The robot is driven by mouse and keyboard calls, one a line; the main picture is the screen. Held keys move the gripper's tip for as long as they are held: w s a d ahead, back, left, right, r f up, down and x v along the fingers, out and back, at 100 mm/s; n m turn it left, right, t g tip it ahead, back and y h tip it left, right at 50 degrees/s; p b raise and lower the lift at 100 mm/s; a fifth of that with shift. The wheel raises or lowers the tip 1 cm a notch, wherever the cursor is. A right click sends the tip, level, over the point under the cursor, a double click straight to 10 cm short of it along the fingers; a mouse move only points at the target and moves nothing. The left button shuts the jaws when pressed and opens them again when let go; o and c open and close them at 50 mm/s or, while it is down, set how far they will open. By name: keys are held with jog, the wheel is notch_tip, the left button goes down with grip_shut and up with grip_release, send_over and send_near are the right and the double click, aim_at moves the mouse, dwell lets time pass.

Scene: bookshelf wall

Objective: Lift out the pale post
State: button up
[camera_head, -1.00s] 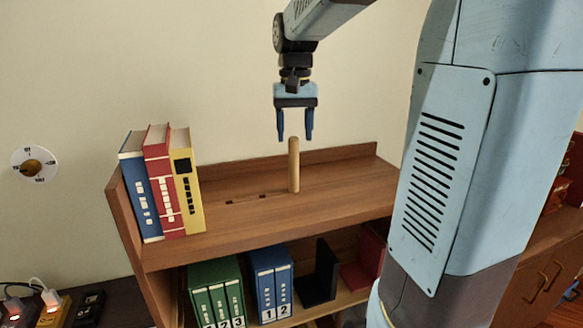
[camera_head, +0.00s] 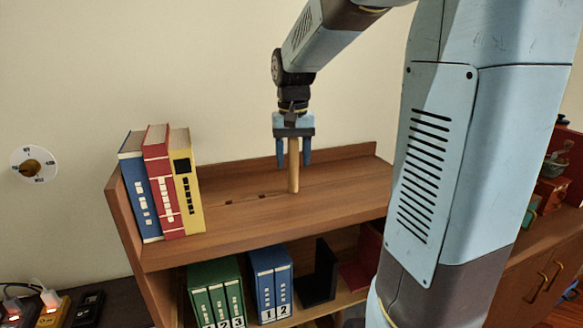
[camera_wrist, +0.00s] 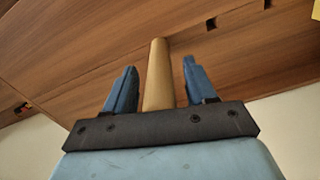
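The pale post (camera_head: 293,180) stands upright on the top board of the wooden bookshelf, right of the books. My gripper (camera_head: 293,160) points straight down over it, with its two blue fingers open and one on each side of the post. In the wrist view the post (camera_wrist: 158,75) rises between the open fingers (camera_wrist: 157,85), with a gap visible on both sides.
Blue, red and yellow books (camera_head: 163,185) stand at the left end of the shelf top (camera_head: 330,190). Small dark slots (camera_head: 245,199) lie left of the post. A low back ledge (camera_head: 345,153) runs behind.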

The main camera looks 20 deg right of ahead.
grip_shut()
dwell(0.3)
